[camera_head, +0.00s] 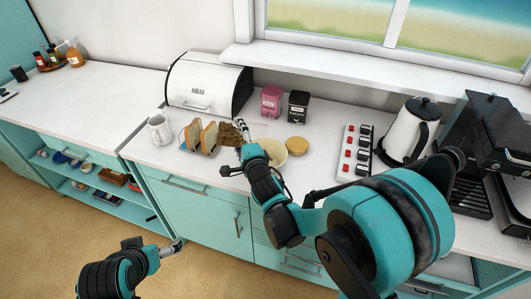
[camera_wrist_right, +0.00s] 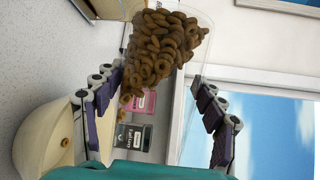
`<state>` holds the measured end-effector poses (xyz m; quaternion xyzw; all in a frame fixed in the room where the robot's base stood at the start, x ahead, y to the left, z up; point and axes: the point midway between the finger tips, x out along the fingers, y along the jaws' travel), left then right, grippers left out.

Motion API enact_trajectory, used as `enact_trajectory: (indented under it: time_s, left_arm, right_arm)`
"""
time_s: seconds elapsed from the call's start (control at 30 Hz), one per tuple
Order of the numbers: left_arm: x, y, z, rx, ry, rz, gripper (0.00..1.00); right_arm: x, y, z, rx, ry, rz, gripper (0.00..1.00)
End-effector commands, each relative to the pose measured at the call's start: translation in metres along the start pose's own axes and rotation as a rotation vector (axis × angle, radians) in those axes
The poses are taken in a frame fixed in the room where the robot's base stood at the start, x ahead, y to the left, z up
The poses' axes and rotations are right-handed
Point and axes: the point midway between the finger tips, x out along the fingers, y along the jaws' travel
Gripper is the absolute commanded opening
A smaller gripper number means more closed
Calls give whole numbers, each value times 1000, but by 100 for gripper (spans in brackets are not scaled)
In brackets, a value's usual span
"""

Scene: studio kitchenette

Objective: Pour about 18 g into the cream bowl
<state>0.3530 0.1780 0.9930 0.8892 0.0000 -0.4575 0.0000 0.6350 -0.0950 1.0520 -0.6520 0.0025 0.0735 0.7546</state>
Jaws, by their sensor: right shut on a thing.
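My right gripper (camera_head: 243,137) is shut on a clear container (camera_wrist_right: 195,62) holding brown ring-shaped cereal (camera_wrist_right: 163,45). The container is tilted, and the cereal also shows in the head view (camera_head: 229,134). A few rings are at its lower edge in the wrist view. The cream bowl (camera_head: 277,159) stands on the counter just right of the container, partly behind my right gripper. In the wrist view the bowl (camera_wrist_right: 38,130) shows one ring inside; much of its inside is hidden. My left gripper (camera_head: 176,245) is low in front of the cabinets, apart from everything; its jaws are unclear.
A toast rack with bread (camera_head: 201,137) stands left of the container, with a white mug (camera_head: 159,128) beyond. A bread bin (camera_head: 205,85), pink tin (camera_head: 271,101) and black tin (camera_head: 298,106) stand behind.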

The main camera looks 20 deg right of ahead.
Motion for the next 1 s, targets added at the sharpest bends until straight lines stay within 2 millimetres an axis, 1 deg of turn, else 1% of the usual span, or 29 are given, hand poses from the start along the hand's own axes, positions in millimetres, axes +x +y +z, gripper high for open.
enact_trajectory:
  time_s: [1.0]
  left_arm:
    - [4, 0, 3, 0, 0, 0, 92]
  right_arm:
    - [-2, -3, -2, 56, -10, -24, 28]
